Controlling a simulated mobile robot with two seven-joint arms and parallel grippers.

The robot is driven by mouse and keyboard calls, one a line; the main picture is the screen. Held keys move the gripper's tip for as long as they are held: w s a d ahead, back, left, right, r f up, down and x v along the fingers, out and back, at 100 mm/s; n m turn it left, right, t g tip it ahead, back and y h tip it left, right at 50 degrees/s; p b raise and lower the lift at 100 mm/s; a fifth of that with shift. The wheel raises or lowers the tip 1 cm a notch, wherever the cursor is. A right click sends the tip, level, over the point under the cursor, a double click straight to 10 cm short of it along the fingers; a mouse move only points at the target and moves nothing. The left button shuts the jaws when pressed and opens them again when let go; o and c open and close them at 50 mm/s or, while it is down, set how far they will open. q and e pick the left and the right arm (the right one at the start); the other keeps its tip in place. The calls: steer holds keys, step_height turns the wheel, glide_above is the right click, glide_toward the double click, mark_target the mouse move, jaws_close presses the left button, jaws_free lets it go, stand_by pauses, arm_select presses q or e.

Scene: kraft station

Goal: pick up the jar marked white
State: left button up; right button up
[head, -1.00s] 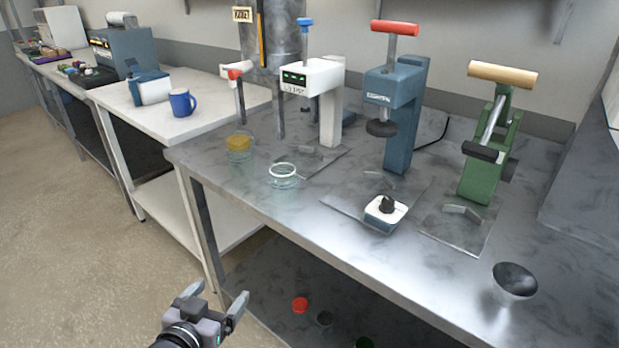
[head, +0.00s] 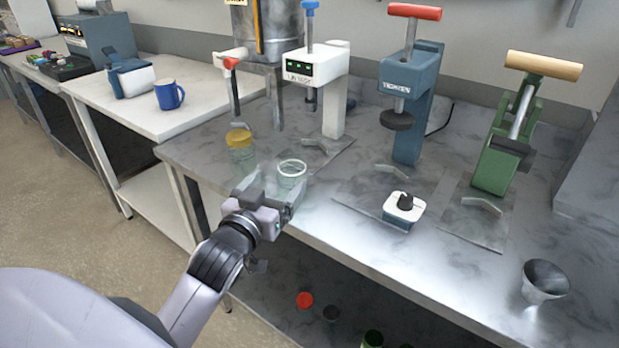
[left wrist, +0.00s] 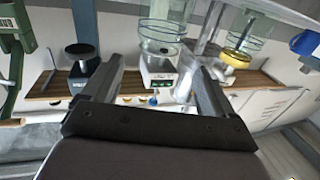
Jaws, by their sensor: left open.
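The jar with the white ring (head: 291,180) is clear glass and stands upright near the front edge of the metal bench. A clear jar, which looks like the same one, shows at the top of the left wrist view (left wrist: 160,22). My left gripper (head: 273,190) is open and empty at the front-left of this jar, with its fingers pointing towards it. In the left wrist view the two fingers (left wrist: 159,72) are spread wide, with nothing held between them. I cannot tell whether a finger touches the glass. My right gripper is not in view.
Behind are a white press (head: 333,110), a blue press (head: 408,130) and a green press (head: 495,165).

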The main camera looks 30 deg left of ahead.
mark_target(287, 169)
arm_select(q)
steer(key=shift+w+r, duration=0.2)
steer(key=shift+r, duration=0.05)
steer(key=shift+w+r, duration=0.1)
steer(key=shift+w, duration=0.4)
steer(key=shift+w+a+p, duration=0.2)
steer(key=shift+w, duration=0.85)
steer(key=shift+w+a+p, duration=0.15)
steer(key=shift+w+p, duration=0.05)
steer(key=shift+w, duration=0.8)
steer(key=shift+w+a+p, duration=0.2)
steer(key=shift+w, duration=0.85)
steer(key=c, duration=1.3)
